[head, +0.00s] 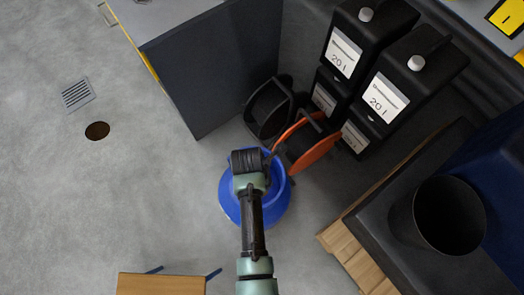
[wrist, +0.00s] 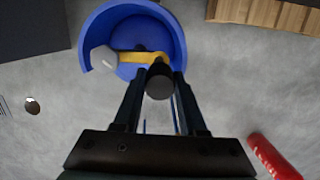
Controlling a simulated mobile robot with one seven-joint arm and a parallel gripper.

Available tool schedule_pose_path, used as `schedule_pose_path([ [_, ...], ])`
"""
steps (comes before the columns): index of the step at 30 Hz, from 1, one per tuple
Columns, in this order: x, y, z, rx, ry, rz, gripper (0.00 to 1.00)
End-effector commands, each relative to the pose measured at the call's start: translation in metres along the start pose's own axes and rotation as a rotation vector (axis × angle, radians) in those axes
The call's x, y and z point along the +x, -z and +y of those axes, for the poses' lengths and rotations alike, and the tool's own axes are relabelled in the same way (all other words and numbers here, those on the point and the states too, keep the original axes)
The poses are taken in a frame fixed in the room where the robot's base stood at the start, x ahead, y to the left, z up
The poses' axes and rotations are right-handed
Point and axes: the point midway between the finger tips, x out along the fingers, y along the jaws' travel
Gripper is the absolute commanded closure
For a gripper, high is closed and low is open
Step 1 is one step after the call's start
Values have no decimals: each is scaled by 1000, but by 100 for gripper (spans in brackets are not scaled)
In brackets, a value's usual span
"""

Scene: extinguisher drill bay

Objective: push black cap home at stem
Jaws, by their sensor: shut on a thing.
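In the wrist view my gripper (wrist: 159,75) is shut on a short black round piece, the black cap (wrist: 160,84), held between its two fingertips. The cap lies over the near rim of a blue round tub (wrist: 96,24); whether it touches anything there I cannot tell. Inside the tub are a pale grey faceted piece (wrist: 103,58), a yellow strip (wrist: 130,57) and dark parts. I cannot make out the stem for certain. In the head view my arm covers part of the blue tub (head: 276,197), and the cap is hidden.
A red cylinder (wrist: 272,158) lies at lower right in the wrist view. In the head view, black 20 l canisters (head: 385,88), an orange reel (head: 312,145), a dark cabinet (head: 215,65) and a black bin (head: 449,214) surround the tub.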

Motion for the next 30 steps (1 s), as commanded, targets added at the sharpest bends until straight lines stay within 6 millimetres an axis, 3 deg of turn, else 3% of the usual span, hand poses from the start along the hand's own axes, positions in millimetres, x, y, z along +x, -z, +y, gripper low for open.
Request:
schedule_pose_path([
  [8, 8, 1, 1, -37, -7, 0, 100],
  [21, 38, 6, 0, -35, -7, 0, 100],
  [30, 39, 6, 0, -34, -6, 0, 100],
])
